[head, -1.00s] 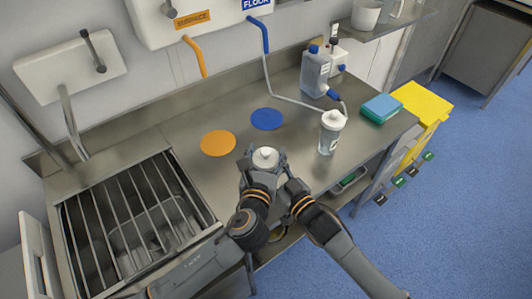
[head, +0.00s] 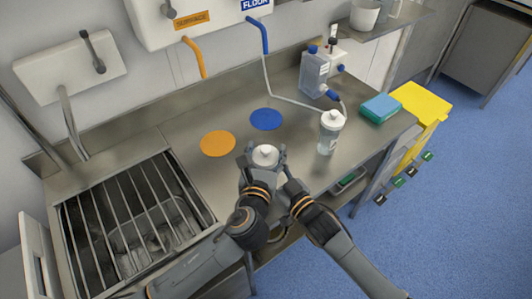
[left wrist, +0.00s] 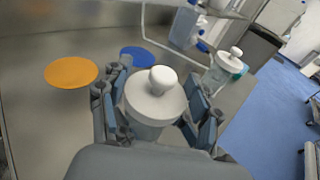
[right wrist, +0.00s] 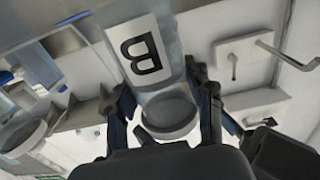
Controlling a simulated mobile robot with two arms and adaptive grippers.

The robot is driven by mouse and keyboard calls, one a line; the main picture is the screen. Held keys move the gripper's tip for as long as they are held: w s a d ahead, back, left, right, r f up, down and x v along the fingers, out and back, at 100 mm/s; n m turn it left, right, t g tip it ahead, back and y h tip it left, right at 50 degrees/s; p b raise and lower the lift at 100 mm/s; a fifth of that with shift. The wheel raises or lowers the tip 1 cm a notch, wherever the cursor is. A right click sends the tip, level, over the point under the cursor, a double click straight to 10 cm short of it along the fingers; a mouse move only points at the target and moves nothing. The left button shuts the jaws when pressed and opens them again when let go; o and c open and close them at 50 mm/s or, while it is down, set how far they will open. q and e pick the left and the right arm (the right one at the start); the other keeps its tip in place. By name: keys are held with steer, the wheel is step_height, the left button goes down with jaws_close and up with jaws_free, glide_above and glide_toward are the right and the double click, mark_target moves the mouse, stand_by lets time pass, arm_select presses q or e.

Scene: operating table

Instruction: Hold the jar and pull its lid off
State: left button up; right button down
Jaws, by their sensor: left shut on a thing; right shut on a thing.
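My left gripper (head: 264,160) is shut around the lid end. My right gripper (right wrist: 165,115) is shut on the jar (right wrist: 140,55), which carries a label with a B. Whether a gap exists between lid and jar I cannot tell.
A second lidded jar (head: 330,132) stands to the right. Orange (head: 218,144) and blue (head: 266,119) discs lie flat behind my grippers. A barred sink (head: 140,225) is at left.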

mark_target(265, 148)
arm_select(q)
steer(key=shift+r, duration=0.6)
steer(key=shift+r, duration=0.1)
steer(key=shift+r, duration=1.9)
arm_select(e)
steer(key=shift+c, duration=2.2)
jaws_free()
steer(key=shift+s, duration=0.1)
